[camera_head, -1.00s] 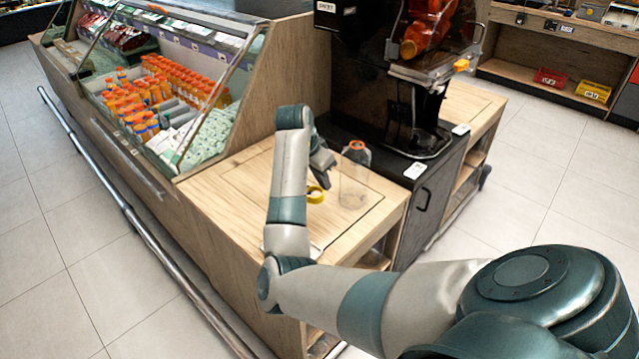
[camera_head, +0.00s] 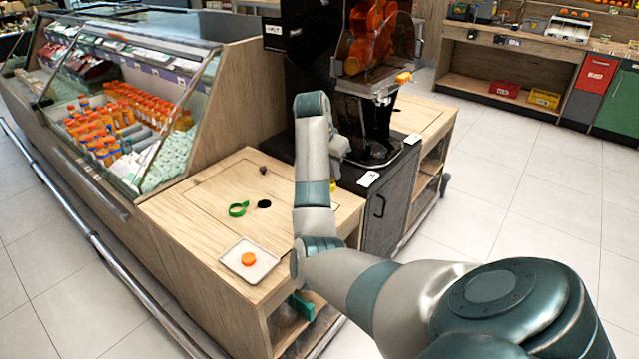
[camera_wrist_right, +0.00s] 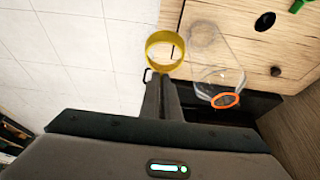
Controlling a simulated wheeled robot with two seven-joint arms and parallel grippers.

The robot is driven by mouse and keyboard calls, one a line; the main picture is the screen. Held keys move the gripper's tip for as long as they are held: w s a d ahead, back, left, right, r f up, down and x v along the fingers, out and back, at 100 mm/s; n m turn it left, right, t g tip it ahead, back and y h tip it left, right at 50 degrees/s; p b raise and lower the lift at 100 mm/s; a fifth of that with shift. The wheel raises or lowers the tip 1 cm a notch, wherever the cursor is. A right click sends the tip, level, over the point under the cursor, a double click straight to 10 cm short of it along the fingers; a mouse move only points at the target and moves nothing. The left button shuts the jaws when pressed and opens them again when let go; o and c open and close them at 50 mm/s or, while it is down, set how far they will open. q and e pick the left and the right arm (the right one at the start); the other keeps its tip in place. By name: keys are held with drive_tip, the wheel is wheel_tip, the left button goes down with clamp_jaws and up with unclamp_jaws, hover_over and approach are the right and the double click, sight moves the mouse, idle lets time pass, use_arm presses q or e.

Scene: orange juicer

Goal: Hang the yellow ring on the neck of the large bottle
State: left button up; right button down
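The yellow ring (camera_wrist_right: 152,62) is held at the fingertips of my right gripper (camera_wrist_right: 161,76) in the right wrist view, raised above the table. The large clear bottle (camera_wrist_right: 222,76), with an orange band (camera_wrist_right: 225,100) at its neck, stands beside the fingers, to the right in that view. The ring is apart from the neck. In the head view my right arm hides the bottle and most of the gripper. My left gripper is not in view.
The wooden table (camera_head: 205,208) bears a green ring (camera_head: 238,209), a dark hole (camera_head: 264,204) and a white tray (camera_head: 232,262) with an orange cap (camera_head: 248,259). The black juicer (camera_head: 375,110) stands behind my arm. A chilled display (camera_head: 120,110) is at left.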

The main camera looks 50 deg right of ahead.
drive_tip(key=s+d+r+n, duration=0.1)
drive_tip(key=s+d, duration=0.1)
drive_tip(key=d, duration=0.4)
drive_tip(key=s+d+r, duration=0.2)
drive_tip(key=d, duration=0.3)
drive_tip(key=w+a+f+n+t, duration=0.15)
drive_tip(key=w+a+f, duration=0.25)
drive_tip(key=a+f, duration=0.7)
drive_tip(key=w+a+f+n, duration=0.2)
drive_tip(key=a, duration=1)
drive_tip(key=w+a+r+n+t+y, duration=0.1)
drive_tip(key=a+r+n, duration=0.25)
drive_tip(key=a, duration=0.65)
drive_tip(key=w+a+r+n+t+y, duration=0.1)
drive_tip(key=a+r+n, duration=0.1)
drive_tip(key=a+r, duration=0.5)
drive_tip(key=s+a+r+n+y, duration=0.1)
drive_tip(key=s+a+r+n, duration=0.1)
drive_tip(key=a, duration=0.5)
drive_tip(key=s+a+r+n+y, duration=0.1)
drive_tip(key=s+a+r+n, duration=0.1)
drive_tip(key=s+a+n, duration=0.3)
drive_tip(key=a, duration=0.3)
drive_tip(key=shift+s+a+y, duration=0.25)
drive_tip(key=shift+s+y, duration=0.05)
drive_tip(key=shift+s, duration=0.05)
